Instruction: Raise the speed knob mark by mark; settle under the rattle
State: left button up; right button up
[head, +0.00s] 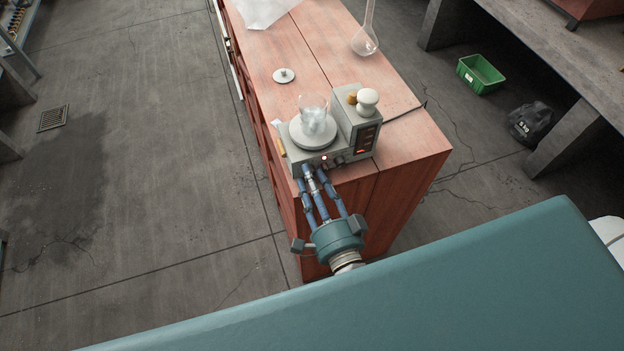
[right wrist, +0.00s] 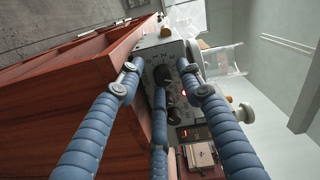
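A grey stirrer unit (head: 298,155) stands on the near end of a red-brown cabinet, with a white round plate and a clear beaker (head: 313,115) on it. The beaker's contents look pale and cloudy. I cannot read which mark the knob points to. My right gripper (right wrist: 158,76) has its three blue fingers spread around the first knob, with gaps visible; it also shows at the panel (head: 312,178). My left gripper is out of view.
A box with a red display (head: 361,147) rises at the unit's right, carrying a white rounded knob-like piece (head: 367,101). A cable runs right.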

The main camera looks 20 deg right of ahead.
jog(key=s, duration=0.8)
jog(key=shift+d, duration=0.15)
dwell(2.5)
